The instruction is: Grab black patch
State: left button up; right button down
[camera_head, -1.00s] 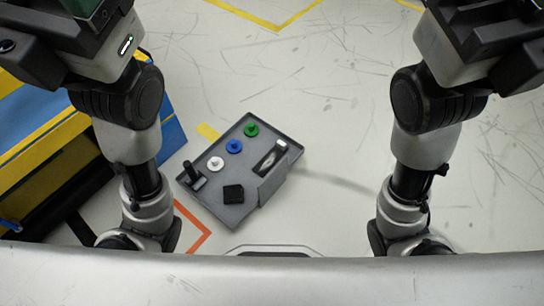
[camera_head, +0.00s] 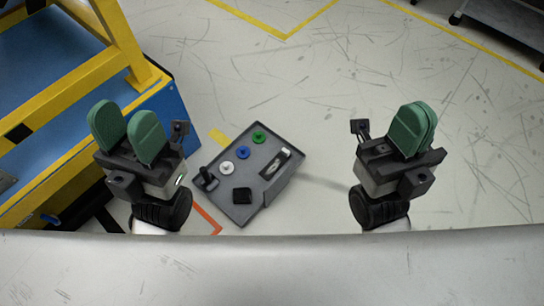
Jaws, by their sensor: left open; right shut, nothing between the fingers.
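The black patch (camera_head: 242,195) is a small dark square lying on the grey dashboard module (camera_head: 229,209), near its front edge. The module rests on the floor between my two arms. My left gripper (camera_head: 127,130) is to the left of the module, with its two green fingers apart and nothing between them. My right gripper (camera_head: 414,128) is well to the right of the module, with its green fingers together and empty. Neither gripper touches the patch or the module. The patch is in full view.
The module also carries a white knob (camera_head: 227,168), a blue knob (camera_head: 243,153), a green knob (camera_head: 259,137) and a black lever (camera_head: 206,178). A blue and yellow structure (camera_head: 148,75) stands at the left. The floor right of the module is clear.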

aim_at(281, 158)
jog(key=i+l+u, duration=0.15)
jog(key=l+u, duration=0.25)
jog(key=i+l+u, duration=0.1)
jog(key=l+u, duration=0.15)
jog(key=u, duration=0.2)
jog(key=i+l+u, duration=0.1)
jog(key=l, duration=0.85)
jog(key=l+u, duration=0.15)
jog(key=l, duration=0.8)
jog(key=i, duration=0.05)
